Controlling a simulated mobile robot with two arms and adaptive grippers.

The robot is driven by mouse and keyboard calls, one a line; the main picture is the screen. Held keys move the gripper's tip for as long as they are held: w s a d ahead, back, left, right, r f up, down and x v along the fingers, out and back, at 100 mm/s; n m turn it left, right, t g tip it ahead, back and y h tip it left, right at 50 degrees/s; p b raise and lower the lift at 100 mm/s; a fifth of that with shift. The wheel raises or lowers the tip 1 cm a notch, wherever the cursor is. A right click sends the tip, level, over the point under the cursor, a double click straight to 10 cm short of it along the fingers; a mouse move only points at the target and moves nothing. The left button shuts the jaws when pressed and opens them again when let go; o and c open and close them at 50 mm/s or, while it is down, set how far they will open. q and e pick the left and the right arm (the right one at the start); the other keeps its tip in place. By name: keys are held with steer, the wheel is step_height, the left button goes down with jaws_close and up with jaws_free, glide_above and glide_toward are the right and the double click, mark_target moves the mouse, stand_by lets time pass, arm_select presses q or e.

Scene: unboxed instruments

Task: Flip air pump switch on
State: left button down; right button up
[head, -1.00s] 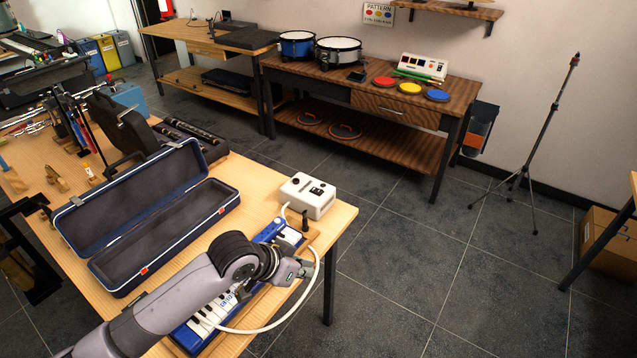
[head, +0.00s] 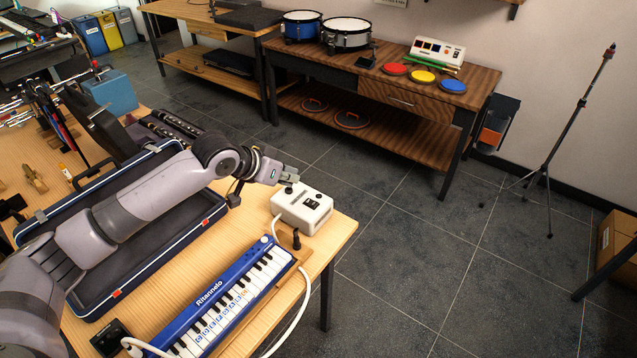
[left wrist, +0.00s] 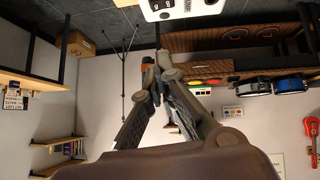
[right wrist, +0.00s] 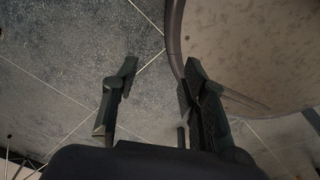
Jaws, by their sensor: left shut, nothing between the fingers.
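The air pump (head: 302,209) is a small white box near the right corner of the wooden table. Dark controls (head: 311,203) show on its top face; which way the switch is set is too small to tell. A white hose leads from it. My left gripper (head: 289,177) is shut and empty, just behind and above the pump's back left edge, apparently apart from it. In the left wrist view the pump (left wrist: 180,8) is cut off at the top edge, beyond the shut fingertips (left wrist: 156,60). My right gripper (right wrist: 160,66) shows only in the right wrist view, open and empty.
A blue melodica (head: 225,305) lies in front of the pump, with a dark peg (head: 296,240) between them. An open dark case (head: 185,245) lies under my left arm.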

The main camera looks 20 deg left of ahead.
arm_select(q)
steer(key=p, duration=0.1)
glide_above(313, 206)
steer(key=f, duration=0.7)
steer(key=shift+w+a, duration=0.15)
steer(key=shift+w, duration=0.15)
step_height(313, 206, down, 2)
steer(key=shift+s+f+p, duration=0.1)
steer(key=shift+f+p, duration=0.05)
steer(key=shift+p, duration=0.3)
steer(key=shift+s+f, duration=0.1)
steer(key=shift+f, duration=0.6)
arm_select(e)
steer(key=s+r, duration=0.2)
steer(key=s, duration=0.1)
steer(key=shift+a, duration=0.1)
arm_select(q)
steer(key=shift+f, duration=0.1)
